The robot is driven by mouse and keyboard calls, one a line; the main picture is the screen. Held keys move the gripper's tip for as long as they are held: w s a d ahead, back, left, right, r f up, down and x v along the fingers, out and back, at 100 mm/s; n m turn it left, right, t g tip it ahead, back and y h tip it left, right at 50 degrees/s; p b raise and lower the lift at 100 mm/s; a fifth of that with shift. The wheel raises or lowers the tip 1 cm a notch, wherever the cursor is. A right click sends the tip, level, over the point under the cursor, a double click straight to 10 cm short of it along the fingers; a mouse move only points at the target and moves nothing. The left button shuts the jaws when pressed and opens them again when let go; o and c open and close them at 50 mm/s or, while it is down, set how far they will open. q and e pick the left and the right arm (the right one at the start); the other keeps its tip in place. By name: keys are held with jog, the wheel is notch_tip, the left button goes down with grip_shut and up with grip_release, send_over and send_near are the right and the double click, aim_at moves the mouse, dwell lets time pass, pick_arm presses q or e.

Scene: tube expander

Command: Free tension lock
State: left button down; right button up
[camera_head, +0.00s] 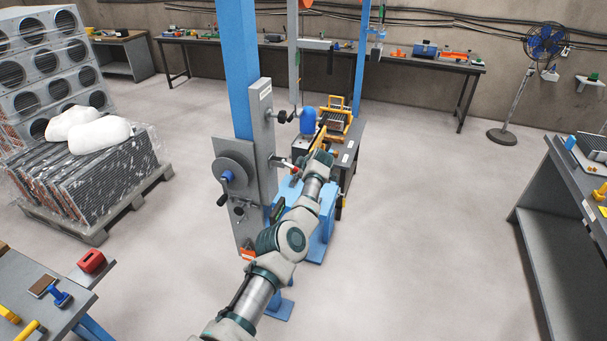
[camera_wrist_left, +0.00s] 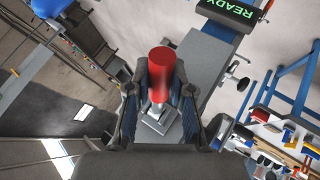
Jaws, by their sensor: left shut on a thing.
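A red cylindrical knob (camera_wrist_left: 161,72) on a short metal lever (camera_wrist_left: 155,122) stands in the middle of the left wrist view; it seems to be the tension lock's handle. The fingers of my left gripper (camera_wrist_left: 160,88) are closed on either side of the knob. In the head view my left arm reaches up to the grey upright plate (camera_head: 262,150) on the blue column (camera_head: 236,70). A small bit of red (camera_head: 293,169) shows there beside my wrist, and the fingers are mostly hidden. My right gripper is in neither view.
A grey wheel with a blue hub (camera_head: 228,176) and a crank sits on the plate's left. A blue stand (camera_head: 322,235) and a machine with a yellow frame (camera_head: 335,115) are close by my arm. A green READY display (camera_wrist_left: 233,10) shows. Floor at right is clear.

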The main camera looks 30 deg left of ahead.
pick_arm(q)
jog(key=shift+d, duration=0.1)
jog(key=c, duration=1.1)
grip_release()
jog(key=shift+w, duration=0.1)
jog(key=shift+o, duration=0.4)
jog(key=shift+w+f, duration=0.2)
jog(key=shift+w, duration=0.1)
jog(key=shift+s+d+r, duration=0.3)
jog(key=shift+r, duration=0.35)
jog(key=v, duration=1)
jog(key=shift+d, duration=0.2)
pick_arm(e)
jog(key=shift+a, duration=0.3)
pick_arm(q)
jog(key=shift+a, duration=0.2)
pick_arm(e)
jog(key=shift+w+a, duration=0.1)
